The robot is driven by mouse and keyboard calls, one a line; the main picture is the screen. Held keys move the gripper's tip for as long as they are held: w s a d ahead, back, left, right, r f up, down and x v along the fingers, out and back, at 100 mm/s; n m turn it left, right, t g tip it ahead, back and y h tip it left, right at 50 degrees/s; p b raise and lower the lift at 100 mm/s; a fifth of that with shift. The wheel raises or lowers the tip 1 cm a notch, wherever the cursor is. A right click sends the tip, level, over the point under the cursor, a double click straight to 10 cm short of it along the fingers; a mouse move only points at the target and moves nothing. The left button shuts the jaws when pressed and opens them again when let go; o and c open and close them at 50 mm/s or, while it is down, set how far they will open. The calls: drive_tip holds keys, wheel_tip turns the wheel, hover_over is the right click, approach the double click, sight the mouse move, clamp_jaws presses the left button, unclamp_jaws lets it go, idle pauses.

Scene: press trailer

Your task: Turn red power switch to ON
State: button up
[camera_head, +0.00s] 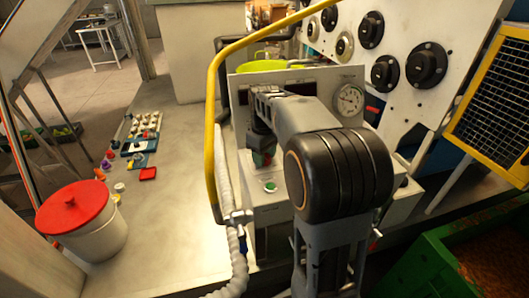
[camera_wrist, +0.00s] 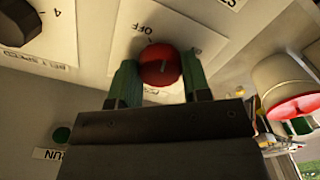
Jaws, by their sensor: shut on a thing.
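The red power switch (camera_wrist: 160,62) is a round red knob on a pale label plate, with the word OFF printed beside it. A short light mark shows on the knob's face. My gripper (camera_wrist: 160,74) has its two green fingers on either side of the knob, shut on it. In the head view my gripper (camera_head: 262,156) is at the front of the pale control box (camera_head: 242,95), and the knob is mostly hidden behind it. I cannot clearly read the rest of the switch's label.
A green button (camera_wrist: 62,134) labelled RUN sits near the switch, as does a black knob (camera_wrist: 18,22). A yellow rail (camera_head: 211,130) and a grey hose (camera_head: 224,175) stand just left of the box. A red-lidded white bucket (camera_head: 100,237) stands on the bench.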

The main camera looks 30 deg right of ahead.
drive_tip(key=m+p, duration=0.1)
drive_tip(key=m, duration=0.4)
drive_tip(key=shift+m, duration=0.3)
drive_tip(key=m+p, duration=0.1)
drive_tip(key=m, duration=0.4)
drive_tip(key=shift+m, duration=0.3)
drive_tip(key=o, duration=0.9)
wheel_tip(320, 180, up, 14)
drive_tip(key=shift+f+p, duration=0.1)
drive_tip(key=shift+p, duration=0.3)
drive_tip(key=shift+d, duration=0.1)
idle(0.6)
